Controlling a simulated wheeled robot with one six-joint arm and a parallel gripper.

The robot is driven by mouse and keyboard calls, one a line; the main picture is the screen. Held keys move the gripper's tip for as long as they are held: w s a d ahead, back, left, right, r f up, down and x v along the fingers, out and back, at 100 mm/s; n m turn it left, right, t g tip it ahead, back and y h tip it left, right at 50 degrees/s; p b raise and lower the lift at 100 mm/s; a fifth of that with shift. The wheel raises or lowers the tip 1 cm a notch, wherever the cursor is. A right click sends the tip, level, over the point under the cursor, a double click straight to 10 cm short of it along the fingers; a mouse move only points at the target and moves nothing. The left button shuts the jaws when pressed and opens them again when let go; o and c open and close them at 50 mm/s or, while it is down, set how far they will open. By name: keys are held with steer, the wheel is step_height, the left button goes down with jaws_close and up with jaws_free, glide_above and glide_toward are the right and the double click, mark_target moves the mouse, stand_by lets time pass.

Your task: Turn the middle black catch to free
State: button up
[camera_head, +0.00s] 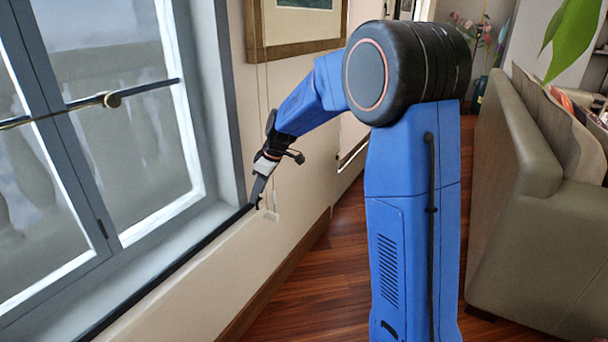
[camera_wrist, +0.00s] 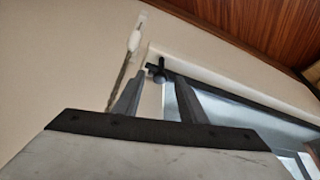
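A small dark knob-like piece (camera_wrist: 158,74) shows between and beyond the fingertips, at the end of a black strip; contact cannot be told. A small black fitting (camera_head: 102,228) sits on the window frame in the head view, away from my gripper. I cannot tell which of these is the middle catch, or how it is turned.
A black strip (camera_head: 180,262) edges the sill. A white cord pull (camera_wrist: 135,38) hangs by the wall near my gripper.

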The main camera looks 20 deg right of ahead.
steer(key=n, duration=0.2)
steer(key=n+g, duration=0.1)
steer(key=n, duration=0.1)
steer(key=n+g+y, duration=0.1)
steer(key=n, duration=0.1)
steer(key=shift+w+d, duration=0.15)
steer(key=shift+w, duration=0.2)
steer(key=n, duration=0.2)
steer(key=n+g, duration=0.1)
steer(key=shift+w+n+g, duration=0.15)
steer(key=shift+n+g, duration=0.15)
steer(key=shift+n, duration=0.1)
steer(key=shift+r+n, duration=0.15)
steer(key=shift+n, duration=0.25)
steer(key=v, duration=1.7)
steer(key=s+r+m+t+h, duration=0.1)
steer(key=s+m, duration=1)
steer(key=s, duration=1.5)
steer(key=shift+s+a+r+m+t+h, duration=0.25)
steer(key=shift+a+t+h, duration=0.25)
steer(key=shift+t+h, duration=0.35)
